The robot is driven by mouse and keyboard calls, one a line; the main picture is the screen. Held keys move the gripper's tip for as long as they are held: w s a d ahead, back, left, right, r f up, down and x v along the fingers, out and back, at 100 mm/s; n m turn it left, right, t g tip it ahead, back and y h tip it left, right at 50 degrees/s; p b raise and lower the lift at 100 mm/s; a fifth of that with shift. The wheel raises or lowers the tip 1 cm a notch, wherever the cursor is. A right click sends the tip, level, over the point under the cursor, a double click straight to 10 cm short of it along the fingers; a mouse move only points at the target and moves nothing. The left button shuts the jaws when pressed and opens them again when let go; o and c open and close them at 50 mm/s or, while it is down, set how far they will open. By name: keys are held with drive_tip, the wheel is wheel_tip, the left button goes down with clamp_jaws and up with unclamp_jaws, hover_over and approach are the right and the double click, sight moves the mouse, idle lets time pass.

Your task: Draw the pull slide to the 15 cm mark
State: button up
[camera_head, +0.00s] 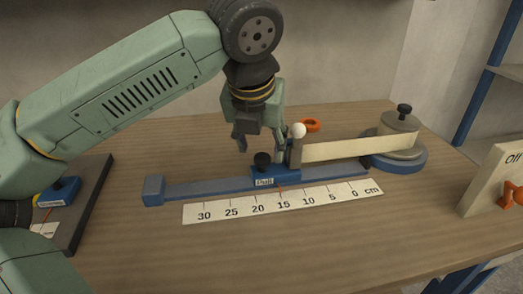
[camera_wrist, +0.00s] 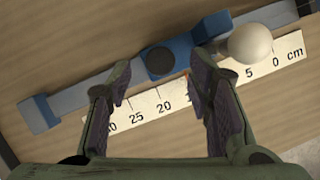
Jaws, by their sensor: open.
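The pull slide (camera_head: 288,175) is a blue block with a "Pull" label and a black knob (camera_head: 262,160), sitting on a blue-grey rail (camera_head: 215,187). Its small red pointer stands at about the 15 mark of the white cm scale (camera_head: 194,213). A pale tape strip (camera_head: 350,148) runs from the slide's clamp to the roll at right. My gripper (camera_head: 260,143) is open just above the knob. In the wrist view, the open fingers (camera_wrist: 160,75) straddle the area just below the knob (camera_wrist: 160,61), holding nothing. The right finger hides the scale around 15 and 10.
A white ball-topped lever (camera_head: 298,130) stands beside the knob. An "Off" switch box (camera_head: 490,180) stands at far right. The table front is clear.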

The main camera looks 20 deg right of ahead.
drive_tip(key=v, duration=0.9)
drive_tip(key=shift+w, duration=0.1)
